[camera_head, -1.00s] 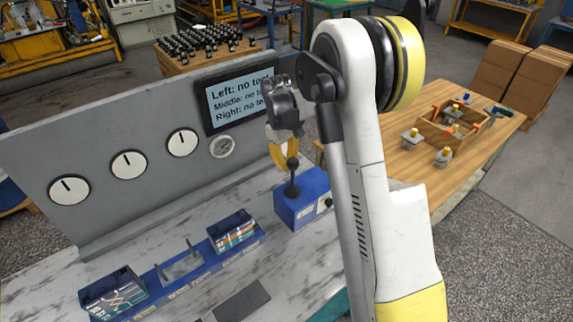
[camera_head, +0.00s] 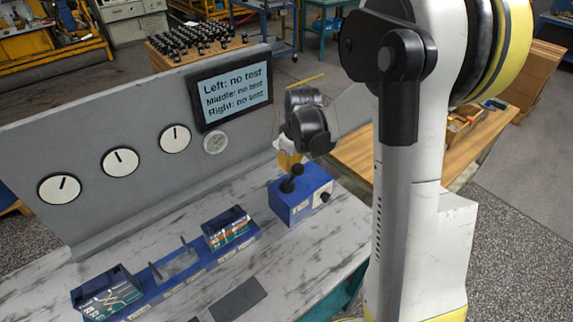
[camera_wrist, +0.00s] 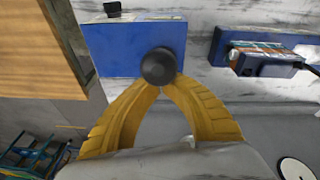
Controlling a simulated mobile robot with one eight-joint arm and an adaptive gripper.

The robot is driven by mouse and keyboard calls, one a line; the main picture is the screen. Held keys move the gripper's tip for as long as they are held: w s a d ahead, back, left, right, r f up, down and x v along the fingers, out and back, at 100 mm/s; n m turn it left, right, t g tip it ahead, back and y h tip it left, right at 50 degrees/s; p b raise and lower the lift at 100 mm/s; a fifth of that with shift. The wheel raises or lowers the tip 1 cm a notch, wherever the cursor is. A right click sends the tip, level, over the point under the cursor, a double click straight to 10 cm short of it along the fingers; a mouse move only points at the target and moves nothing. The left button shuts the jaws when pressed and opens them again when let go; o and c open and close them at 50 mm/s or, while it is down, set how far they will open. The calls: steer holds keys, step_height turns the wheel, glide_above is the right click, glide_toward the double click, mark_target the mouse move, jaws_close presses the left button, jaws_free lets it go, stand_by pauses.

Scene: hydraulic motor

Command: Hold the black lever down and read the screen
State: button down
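The black lever (camera_head: 297,170) stands on a blue box (camera_head: 306,205) on the marbled bench; it leans to the right. In the wrist view its round knob (camera_wrist: 159,66) is seen end-on over the blue box. My gripper (camera_wrist: 163,88) has its yellow fingers curved together, tips meeting right at the knob's edge. Whether they touch it I cannot tell. In the head view the yellow fingers (camera_head: 288,160) are just behind the lever, partly hidden by it. The screen (camera_head: 233,90) on the grey panel reads "Left: no test, Middle: no test, Right: no test".
Three white dials (camera_head: 120,161) and a small grey gauge (camera_head: 215,142) are on the panel (camera_head: 60,140). A blue rail (camera_head: 190,280) with two labelled blocks (camera_head: 228,227) lies left of the box. A wooden table (camera_head: 355,155) stands behind my arm.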

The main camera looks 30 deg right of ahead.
steer(key=shift+s+d+f, duration=0.1)
steer(key=shift+s, duration=0.2)
stand_by(2.7)
steer(key=v, duration=1.2)
steer(key=s+a+f+m+t+b, duration=0.2)
steer(key=s+a+b, duration=0.1)
steer(key=s+a, duration=0.3)
steer(key=s+a+f+m+t+b, duration=0.2)
steer(key=s+a+b, duration=0.2)
steer(key=s, duration=0.7)
steer(key=a, duration=0.2)
steer(key=shift+a+f+t, duration=0.2)
steer(key=shift+a+t, duration=0.1)
steer(key=shift+a, duration=0.1)
